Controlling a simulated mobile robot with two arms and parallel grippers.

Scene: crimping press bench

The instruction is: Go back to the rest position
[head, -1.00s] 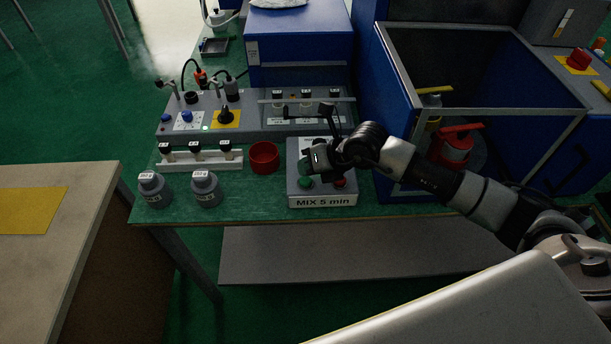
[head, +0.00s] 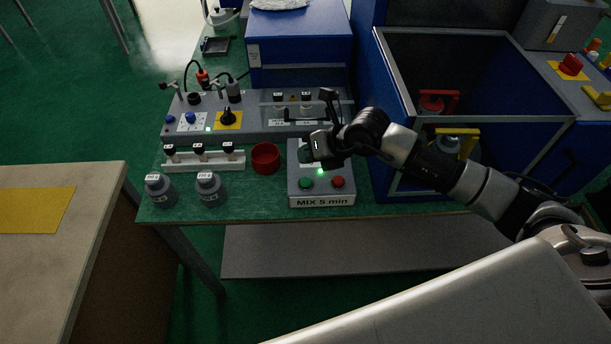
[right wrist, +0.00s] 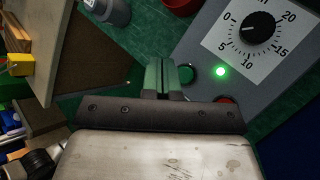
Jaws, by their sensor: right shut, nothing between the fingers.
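My right gripper (head: 318,156) is shut and empty above the grey control box (head: 322,200) labelled "MIX 5 min". In the right wrist view its two fingers (right wrist: 168,78) are together, beside the green button (right wrist: 187,73). The box has a green button (head: 306,183), a red button (head: 338,182) and a lit green lamp (head: 320,172). My gripper hides part of its dial in the head view; the dial knob (right wrist: 257,31) shows in the right wrist view. My left gripper is not in view.
Behind stands a grey station (head: 262,122) with small capped bottles. A white rack (head: 204,161), red dish (head: 265,157) and two grey jars (head: 210,190) are to the left.

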